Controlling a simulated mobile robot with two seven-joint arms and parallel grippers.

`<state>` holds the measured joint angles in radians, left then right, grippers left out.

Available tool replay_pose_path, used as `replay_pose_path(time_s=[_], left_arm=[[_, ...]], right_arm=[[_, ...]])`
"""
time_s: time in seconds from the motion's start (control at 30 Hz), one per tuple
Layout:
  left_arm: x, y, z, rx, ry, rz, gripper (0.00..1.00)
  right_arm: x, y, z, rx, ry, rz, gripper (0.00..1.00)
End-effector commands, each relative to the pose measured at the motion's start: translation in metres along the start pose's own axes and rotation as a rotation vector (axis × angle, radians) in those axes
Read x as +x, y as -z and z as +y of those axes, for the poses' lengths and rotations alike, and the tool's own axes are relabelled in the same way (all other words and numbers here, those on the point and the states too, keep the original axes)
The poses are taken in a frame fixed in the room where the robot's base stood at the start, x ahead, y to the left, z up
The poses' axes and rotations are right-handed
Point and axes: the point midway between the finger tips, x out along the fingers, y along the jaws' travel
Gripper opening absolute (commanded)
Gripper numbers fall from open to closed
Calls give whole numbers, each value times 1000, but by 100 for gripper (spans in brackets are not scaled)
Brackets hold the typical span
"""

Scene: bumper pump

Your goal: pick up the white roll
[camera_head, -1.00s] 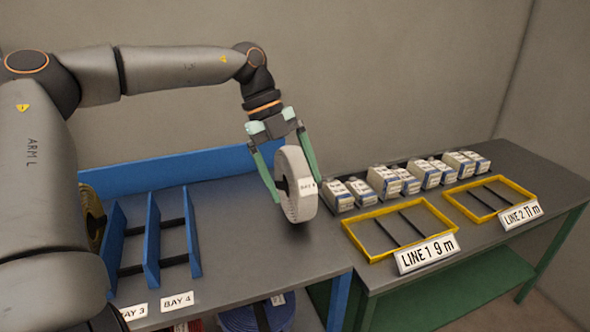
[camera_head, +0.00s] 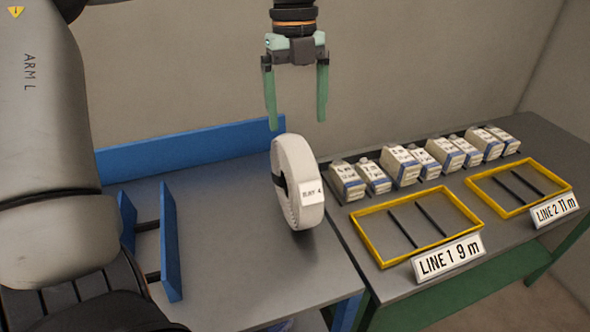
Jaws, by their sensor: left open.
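The white roll (camera_head: 290,172) stands upright on its edge on the grey bench top, near the bench's right end. It has a dark band at its hub and a small tag that seems to read BAY 4. My left gripper (camera_head: 297,122) is above the roll, pointing down. Its two green fingers are spread wide and nothing is between them. The fingertips are above or behind the roll's top, apart from it as far as I can see. My right gripper is not in view.
Blue dividers (camera_head: 170,240) stand on the left bench, with a blue back board (camera_head: 190,150) behind. On the right bench are several white boxes (camera_head: 402,164) and two yellow frames (camera_head: 378,262) labelled LINE 1 and LINE 2.

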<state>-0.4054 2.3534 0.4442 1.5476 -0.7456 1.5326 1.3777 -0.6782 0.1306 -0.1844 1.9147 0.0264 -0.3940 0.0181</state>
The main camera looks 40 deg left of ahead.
Motion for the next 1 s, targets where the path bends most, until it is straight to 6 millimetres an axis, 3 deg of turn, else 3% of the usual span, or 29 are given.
replay_pose_path(time_s=[0.2, 0.47, 0.7, 1.0], left_arm=[[42, 0, 1, 0, -3, 5, 90], [63, 0, 2, 0, -2, 5, 90], [98, 0, 9, 0, -2, 6, 90], [111, -1, 8, -1, 2, 1, 90]], right_arm=[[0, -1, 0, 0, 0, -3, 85], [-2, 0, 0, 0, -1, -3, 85], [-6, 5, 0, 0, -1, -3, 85], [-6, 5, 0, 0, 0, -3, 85]])
